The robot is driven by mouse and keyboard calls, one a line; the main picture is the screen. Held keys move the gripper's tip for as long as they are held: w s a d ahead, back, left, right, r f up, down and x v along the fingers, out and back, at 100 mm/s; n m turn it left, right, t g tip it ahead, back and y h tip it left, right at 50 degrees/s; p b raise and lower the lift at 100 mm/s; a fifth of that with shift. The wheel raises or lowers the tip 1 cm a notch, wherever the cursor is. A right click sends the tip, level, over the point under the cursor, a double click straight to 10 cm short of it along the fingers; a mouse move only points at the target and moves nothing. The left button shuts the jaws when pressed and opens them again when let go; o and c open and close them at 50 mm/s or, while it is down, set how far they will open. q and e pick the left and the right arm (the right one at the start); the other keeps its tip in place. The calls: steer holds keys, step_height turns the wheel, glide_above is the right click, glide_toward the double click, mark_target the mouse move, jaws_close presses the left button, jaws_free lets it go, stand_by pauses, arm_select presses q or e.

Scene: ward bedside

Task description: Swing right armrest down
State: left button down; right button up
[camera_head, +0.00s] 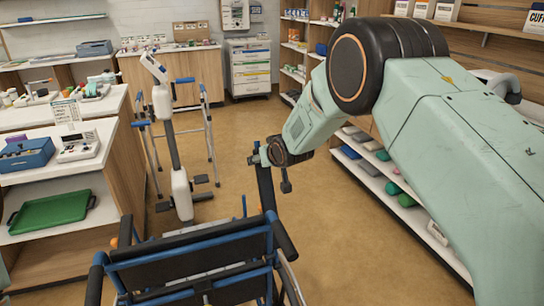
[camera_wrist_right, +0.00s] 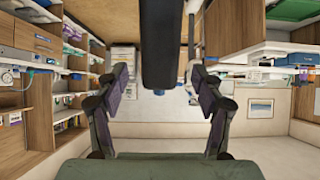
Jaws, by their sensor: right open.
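The wheelchair (camera_head: 190,264) stands at the bottom of the head view, its dark backrest and blue frame facing me. Its right armrest (camera_head: 266,192) is a black bar standing nearly upright. My right gripper (camera_head: 271,172) is at the upper end of this bar, with a finger showing on either side. In the right wrist view, the dark armrest (camera_wrist_right: 161,45) comes down from the top between the open fingers of my right gripper (camera_wrist_right: 159,75). A gap shows on both sides, so the jaws are around it but not closed. My left gripper is not in view.
A white and blue standing device (camera_head: 180,190) is just beyond the wheelchair. A counter with a green tray (camera_head: 50,211) is on the left, shelves (camera_head: 400,200) on the right. The floor (camera_head: 335,225) between the wheelchair and the right shelves is clear.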

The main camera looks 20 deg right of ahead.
steer(key=v, duration=0.6)
steer(key=shift+s+r, duration=0.25)
steer(key=shift+s, duration=0.05)
steer(key=shift+c, duration=0.2)
